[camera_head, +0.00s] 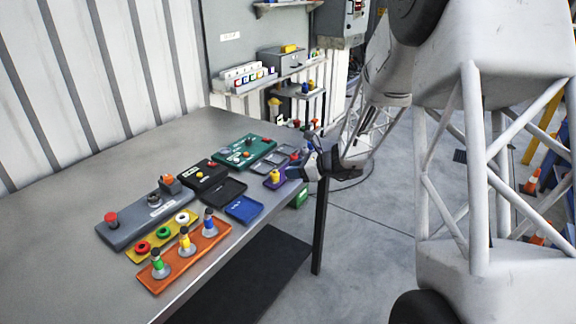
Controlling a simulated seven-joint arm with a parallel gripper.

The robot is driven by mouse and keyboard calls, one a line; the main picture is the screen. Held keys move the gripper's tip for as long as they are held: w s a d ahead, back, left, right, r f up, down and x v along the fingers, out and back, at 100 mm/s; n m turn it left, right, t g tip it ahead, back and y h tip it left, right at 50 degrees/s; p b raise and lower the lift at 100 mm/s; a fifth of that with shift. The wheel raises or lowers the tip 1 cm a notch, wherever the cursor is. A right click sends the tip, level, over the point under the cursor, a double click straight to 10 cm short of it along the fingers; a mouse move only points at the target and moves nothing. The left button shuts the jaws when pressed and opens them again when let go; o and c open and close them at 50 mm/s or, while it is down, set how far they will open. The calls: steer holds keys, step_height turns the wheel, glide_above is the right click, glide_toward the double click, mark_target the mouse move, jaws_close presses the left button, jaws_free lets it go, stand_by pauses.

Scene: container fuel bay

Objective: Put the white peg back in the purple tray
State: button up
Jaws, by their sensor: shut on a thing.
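The purple tray (268,184) lies near the right edge of the grey table, with a yellow peg standing in it. A small orange-red piece (292,172) shows at the tray's right end, close to my gripper; its exact seat is unclear. My gripper (302,172) is at the table's right edge, low, just right of the purple tray. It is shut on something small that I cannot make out. I cannot pick out the white peg; my gripper and wrist hide that area.
On the table (130,165) are an orange tray (205,251) with upright pegs, a yellow tray (155,236) with rings, a blue tray (243,208), a green panel (245,153) and a grey control box (135,213). The table's left and back are clear.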

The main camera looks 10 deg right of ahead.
steer(key=w, duration=0.7)
steer(key=w+f, duration=0.1)
steer(key=w, duration=0.2)
steer(key=shift+w, duration=0.2)
steer(key=shift+f, duration=1.75)
steer(key=shift+f, duration=0.1)
steer(key=o, duration=1)
steer(key=shift+s+d, duration=0.1)
steer(key=v, duration=1.2)
